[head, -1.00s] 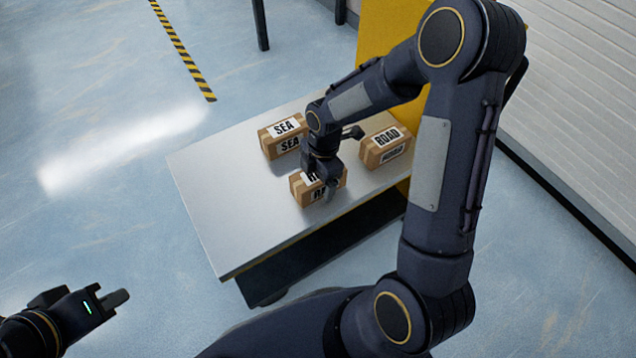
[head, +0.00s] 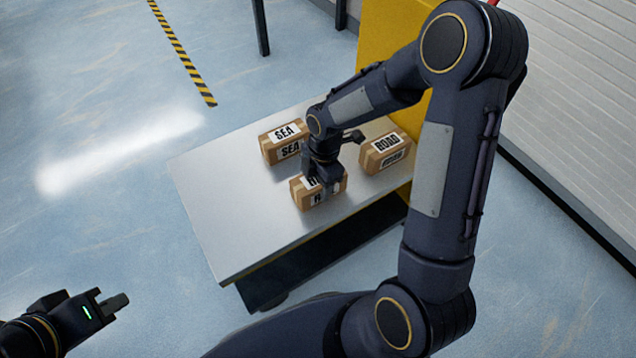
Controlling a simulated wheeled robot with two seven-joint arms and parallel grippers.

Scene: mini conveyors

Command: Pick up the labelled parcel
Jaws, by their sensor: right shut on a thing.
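Three brown parcels with white labels are on a grey-topped table (head: 225,235). The SEA parcel (head: 285,143) is at the back left and the ROAD parcel (head: 386,152) at the back right. The front parcel (head: 304,197) has a label mostly hidden by my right gripper; only part of a letter, like an R, shows. My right gripper (head: 326,188) points down over this front parcel and is shut on it. The parcel appears at or near the table top. My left gripper (head: 116,303) is at the lower left, away from the table; its jaw gap is not clear.
A yellow panel (head: 385,40) stands behind the table's right end, near my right arm. A white wall (head: 575,95) is at the right. The table's front left part is bare. Open floor lies left, with a black-yellow stripe (head: 182,52).

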